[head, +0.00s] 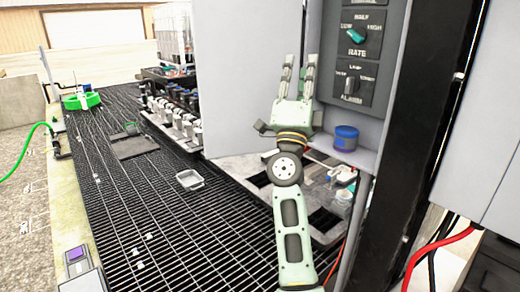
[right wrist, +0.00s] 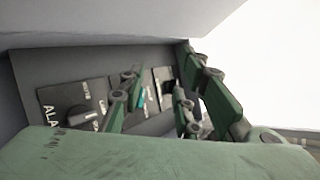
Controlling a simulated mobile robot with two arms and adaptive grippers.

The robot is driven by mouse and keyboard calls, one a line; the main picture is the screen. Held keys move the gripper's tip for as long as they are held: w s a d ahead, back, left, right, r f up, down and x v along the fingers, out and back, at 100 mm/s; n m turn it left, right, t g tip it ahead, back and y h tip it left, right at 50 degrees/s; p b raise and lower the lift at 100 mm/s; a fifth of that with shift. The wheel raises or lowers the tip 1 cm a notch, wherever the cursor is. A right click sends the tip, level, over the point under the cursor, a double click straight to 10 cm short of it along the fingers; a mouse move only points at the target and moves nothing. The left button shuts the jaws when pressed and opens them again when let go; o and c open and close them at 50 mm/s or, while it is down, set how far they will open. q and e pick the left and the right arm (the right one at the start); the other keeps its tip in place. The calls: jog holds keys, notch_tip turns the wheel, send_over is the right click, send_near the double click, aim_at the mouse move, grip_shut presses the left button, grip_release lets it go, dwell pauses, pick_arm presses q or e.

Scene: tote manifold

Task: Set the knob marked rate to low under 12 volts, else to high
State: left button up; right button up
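The rate knob (head: 356,35) is a teal lever on a grey panel (head: 385,60). LOW stands at its left, HALF above it, HIGH at its right. It lies slanted, upper left to lower right; which end points is unclear. My right gripper (head: 299,68) is open and empty, fingers up, left of the panel in the picture. In the right wrist view the teal knob (right wrist: 139,101) shows partly behind a finger of the gripper (right wrist: 155,105). No voltage reading is legible. My left gripper is out of view.
Below is a grey alarm knob (head: 350,85), also in the right wrist view (right wrist: 82,115). A blue jar (head: 345,138) stands on the ledge under the panel. A grey cabinet door (head: 245,80) stands left of my gripper. A black post (head: 425,110) stands right.

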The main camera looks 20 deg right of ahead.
jog(key=a+f+n+y, duration=0.5)
jog(key=f+n+y, duration=0.3)
jog(key=f, duration=0.1)
jog(key=s+a+f+n+y, duration=0.1)
jog(key=a+f+n+y, duration=0.4)
jog(key=f+n+y, duration=0.3)
jog(key=shift+a+f+n+y, duration=0.35)
jog(key=shift+n+y, duration=0.25)
jog(key=shift+n, duration=0.1)
